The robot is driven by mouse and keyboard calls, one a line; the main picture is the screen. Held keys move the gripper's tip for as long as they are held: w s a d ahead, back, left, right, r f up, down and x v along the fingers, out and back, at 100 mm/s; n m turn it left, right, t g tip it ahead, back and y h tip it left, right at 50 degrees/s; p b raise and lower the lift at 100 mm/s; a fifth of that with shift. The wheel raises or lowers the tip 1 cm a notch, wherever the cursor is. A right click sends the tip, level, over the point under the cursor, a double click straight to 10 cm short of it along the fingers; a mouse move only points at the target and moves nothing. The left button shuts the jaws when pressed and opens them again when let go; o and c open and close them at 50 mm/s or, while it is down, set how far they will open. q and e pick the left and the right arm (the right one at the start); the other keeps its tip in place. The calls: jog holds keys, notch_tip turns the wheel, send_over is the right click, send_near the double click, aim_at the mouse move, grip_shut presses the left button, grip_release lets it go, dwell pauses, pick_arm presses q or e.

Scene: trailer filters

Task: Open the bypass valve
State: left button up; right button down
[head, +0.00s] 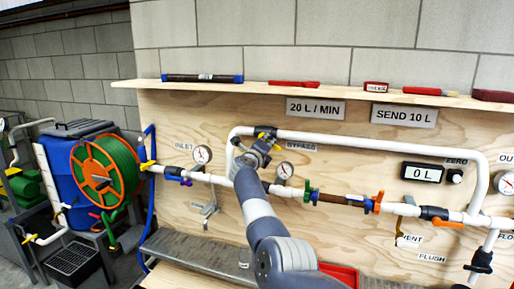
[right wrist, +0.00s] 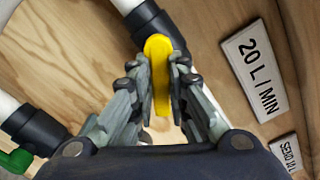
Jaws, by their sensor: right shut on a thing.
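The bypass valve's black body (head: 266,132) sits on the upper white pipe, above the BYPASS label (head: 301,146). In the right wrist view its yellow handle (right wrist: 157,70) stands between the two fingers of my right gripper (right wrist: 158,85). The fingers are shut on the handle from both sides. In the head view my right gripper (head: 257,152) reaches up to the valve and covers most of it and the handle. My left gripper is not in view.
A pressure gauge (head: 285,170) is close to the right of my gripper, and another gauge (head: 202,155) is to the left. The lower pipe carries a green-handled valve (head: 308,191) and an orange-handled valve (head: 378,201). A shelf (head: 300,90) with tools runs above.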

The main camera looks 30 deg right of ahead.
jog(key=n+p, duration=0.1)
jog(key=r+n+p, duration=0.1)
jog(key=n, duration=0.1)
jog(key=n+p, duration=0.1)
jog(key=p, duration=0.1)
jog(key=shift+s+d+r+n, duration=0.15)
jog(key=shift+r+n, duration=0.1)
jog(key=shift+n, duration=0.15)
jog(key=shift+r+n+p, duration=0.1)
jog(key=shift+n+p, duration=0.35)
jog(key=shift+n, duration=0.05)
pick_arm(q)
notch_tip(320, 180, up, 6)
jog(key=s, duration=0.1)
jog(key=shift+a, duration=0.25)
pick_arm(e)
jog(key=shift+n, duration=0.5)
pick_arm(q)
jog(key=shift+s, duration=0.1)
pick_arm(e)
jog(key=c, duration=1.5)
grip_release()
jog(key=shift+d, duration=0.1)
jog(key=shift+c, duration=0.2)
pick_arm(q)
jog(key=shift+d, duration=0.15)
